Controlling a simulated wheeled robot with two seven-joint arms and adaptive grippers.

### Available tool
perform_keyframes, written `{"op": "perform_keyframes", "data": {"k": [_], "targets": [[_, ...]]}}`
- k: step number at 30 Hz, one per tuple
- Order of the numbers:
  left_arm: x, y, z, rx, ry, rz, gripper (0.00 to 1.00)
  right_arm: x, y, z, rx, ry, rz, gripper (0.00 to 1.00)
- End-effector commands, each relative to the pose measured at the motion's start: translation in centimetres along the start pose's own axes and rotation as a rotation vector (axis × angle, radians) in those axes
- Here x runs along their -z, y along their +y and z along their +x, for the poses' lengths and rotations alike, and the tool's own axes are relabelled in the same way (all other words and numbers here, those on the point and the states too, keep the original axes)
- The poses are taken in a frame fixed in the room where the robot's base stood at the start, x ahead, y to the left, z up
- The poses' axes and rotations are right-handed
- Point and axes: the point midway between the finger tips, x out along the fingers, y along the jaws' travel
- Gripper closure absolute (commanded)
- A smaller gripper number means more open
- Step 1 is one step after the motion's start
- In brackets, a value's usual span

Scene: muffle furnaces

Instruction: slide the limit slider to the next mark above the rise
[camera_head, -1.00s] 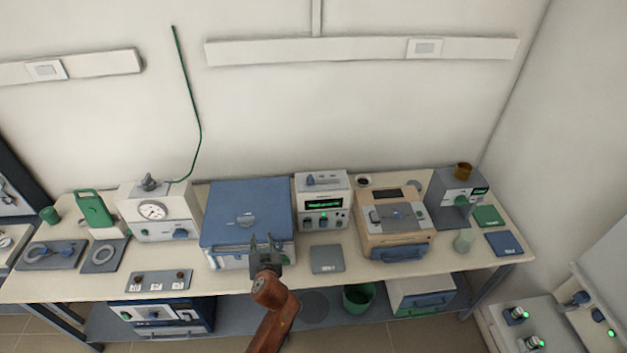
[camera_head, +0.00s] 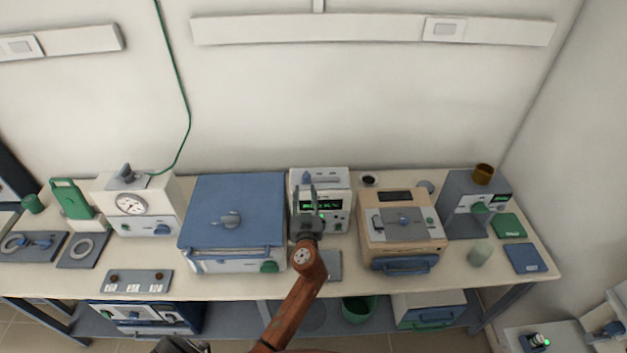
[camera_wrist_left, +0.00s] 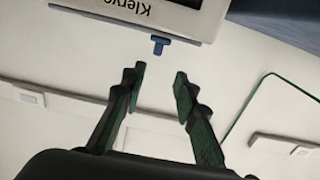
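The white instrument box (camera_head: 338,180) with a green lit display (camera_head: 322,205) stands at the back of the bench. A small blue tab (camera_head: 306,177), which looks like the slider, sits on its top. In the left wrist view the blue tab (camera_wrist_left: 174,42) sticks out from the edge of a white box with inverted lettering. My left gripper (camera_head: 306,189) is in front of the box in the head view, partly covering its left side. In the wrist view its fingers (camera_wrist_left: 158,76) are apart and empty, with the tab beyond them. No scale marks are readable. My right gripper is not seen.
A blue-lidded furnace (camera_head: 255,200) stands left of the box and a beige furnace (camera_head: 375,235) right of it. A grey plate (camera_head: 334,266) lies in front. A green cord (camera_head: 185,95) hangs on the wall.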

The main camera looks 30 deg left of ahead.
Motion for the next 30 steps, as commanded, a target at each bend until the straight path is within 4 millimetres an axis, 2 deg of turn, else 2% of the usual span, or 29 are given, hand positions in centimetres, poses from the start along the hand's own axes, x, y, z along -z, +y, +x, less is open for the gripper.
{"op": "perform_keyframes", "data": {"k": [1,3,7,15,21,30], "targets": [[-1.1,0.2,0.0,-0.002,-0.001,0.001,0.72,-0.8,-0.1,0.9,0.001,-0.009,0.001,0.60],[-1.5,0.3,0.1,-0.005,-0.001,0.001,0.72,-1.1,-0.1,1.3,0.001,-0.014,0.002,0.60],[-1.5,0.8,0.9,-0.010,-0.001,0.004,0.72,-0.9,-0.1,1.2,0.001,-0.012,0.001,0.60],[-1.2,1.3,5.1,-0.015,0.000,0.004,0.72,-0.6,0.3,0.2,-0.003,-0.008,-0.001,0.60],[-1.4,1.2,7.3,-0.015,-0.001,0.002,0.72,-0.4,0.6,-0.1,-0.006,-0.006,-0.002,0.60],[-1.5,1.1,7.9,-0.013,-0.002,0.001,0.72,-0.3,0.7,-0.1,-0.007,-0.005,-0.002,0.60]]}}
